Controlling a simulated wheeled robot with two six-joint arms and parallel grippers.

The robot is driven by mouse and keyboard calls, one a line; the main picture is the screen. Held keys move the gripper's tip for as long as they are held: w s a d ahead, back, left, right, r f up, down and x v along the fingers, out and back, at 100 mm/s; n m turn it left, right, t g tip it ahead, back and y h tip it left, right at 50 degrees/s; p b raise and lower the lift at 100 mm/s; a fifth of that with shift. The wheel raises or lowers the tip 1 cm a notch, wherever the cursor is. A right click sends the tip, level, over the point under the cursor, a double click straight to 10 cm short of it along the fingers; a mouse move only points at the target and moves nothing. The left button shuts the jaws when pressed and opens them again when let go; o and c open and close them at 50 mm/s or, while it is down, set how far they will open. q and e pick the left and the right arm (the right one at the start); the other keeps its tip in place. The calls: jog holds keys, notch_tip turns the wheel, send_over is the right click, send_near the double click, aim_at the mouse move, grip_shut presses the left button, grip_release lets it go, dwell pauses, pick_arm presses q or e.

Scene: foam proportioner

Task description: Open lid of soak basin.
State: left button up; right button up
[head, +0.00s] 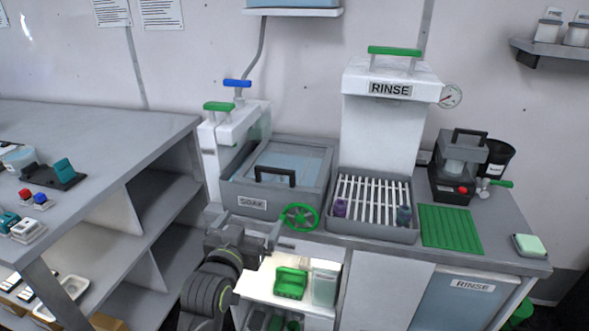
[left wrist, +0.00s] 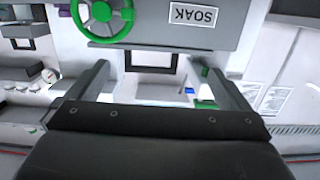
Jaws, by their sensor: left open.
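The soak basin (head: 228,190) is a grey box labelled SOAK on the counter, left of the rinse station. Its lid (head: 296,160) has a bluish pane, lies down over the basin and looks shut. The lid's black bar handle (head: 275,171) stands at the front edge. In the left wrist view the handle (left wrist: 151,69) shows upside down between my fingers, farther off. My left gripper (head: 250,229) is open and empty, in front of and below the basin's front wall. I see no contact with the handle. My right gripper is not in view.
A green handwheel (head: 300,217) sits at the basin's front right, close to my left gripper. The rinse station (head: 385,120) stands to the right with a slatted tray. A lit open compartment with green items lies below. A shelved bench (head: 120,135) is at left.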

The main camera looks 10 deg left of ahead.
pick_arm(q)
jog(key=t, duration=0.1)
send_near(274, 170)
jog(key=w, duration=0.6)
jog(key=w+p, duration=0.1)
jog(key=w, duration=0.5)
jog(key=shift+w+d+f, duration=0.1)
jog(key=shift+w+d, duration=0.1)
jog(key=shift+w, duration=0.05)
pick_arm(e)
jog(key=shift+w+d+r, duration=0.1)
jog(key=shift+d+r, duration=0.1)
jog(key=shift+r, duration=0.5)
